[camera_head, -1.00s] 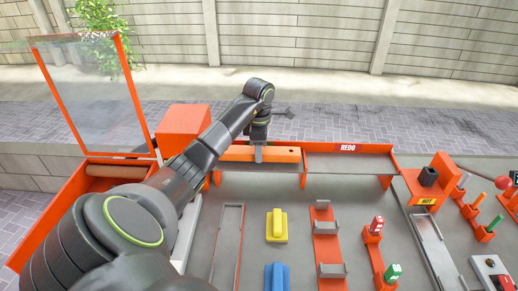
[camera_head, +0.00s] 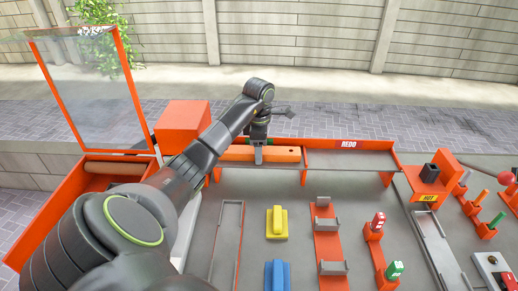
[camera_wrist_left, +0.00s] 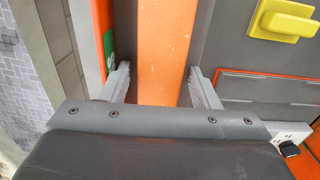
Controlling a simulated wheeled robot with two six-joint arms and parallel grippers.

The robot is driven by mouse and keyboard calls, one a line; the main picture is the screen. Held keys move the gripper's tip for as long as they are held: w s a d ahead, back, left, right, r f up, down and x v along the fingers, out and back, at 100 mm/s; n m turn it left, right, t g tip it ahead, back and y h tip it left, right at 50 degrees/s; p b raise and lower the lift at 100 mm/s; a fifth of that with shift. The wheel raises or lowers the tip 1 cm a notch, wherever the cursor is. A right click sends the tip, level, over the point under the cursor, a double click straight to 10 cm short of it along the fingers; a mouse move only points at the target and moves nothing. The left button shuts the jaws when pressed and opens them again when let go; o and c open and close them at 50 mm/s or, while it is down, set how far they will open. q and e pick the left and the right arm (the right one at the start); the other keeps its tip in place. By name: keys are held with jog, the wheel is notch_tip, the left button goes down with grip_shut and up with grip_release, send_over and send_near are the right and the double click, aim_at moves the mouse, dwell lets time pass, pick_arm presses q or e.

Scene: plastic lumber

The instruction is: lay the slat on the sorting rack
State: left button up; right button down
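The orange slat (camera_head: 285,155) lies lengthwise in the left bay of the sorting rack (camera_head: 348,160), left of the bay marked REDO. My left gripper (camera_head: 257,158) is down over the slat's middle. In the left wrist view the slat (camera_wrist_left: 165,45) runs between the two fingers of my left gripper (camera_wrist_left: 160,85). The slat's underside is hidden. My right gripper is not in view.
An orange box (camera_head: 183,127) stands left of the rack, by a clear framed panel (camera_head: 92,95). On the bench are a yellow block (camera_head: 277,222), a blue block (camera_head: 277,275), an orange bracket strip (camera_head: 328,240) and a NOT-or-HOT-labelled holder (camera_head: 430,180).

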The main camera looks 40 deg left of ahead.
pick_arm(q)
jog(key=shift+o, duration=0.8)
jog(key=shift+r+p, duration=0.75)
jog(key=shift+r, duration=0.15)
notch_tip(320, 180, up, 16)
jog(key=p, duration=1.5)
jog(key=shift+f+p, duration=0.15)
jog(key=shift+p, duration=0.15)
jog(key=shift+f, duration=0.1)
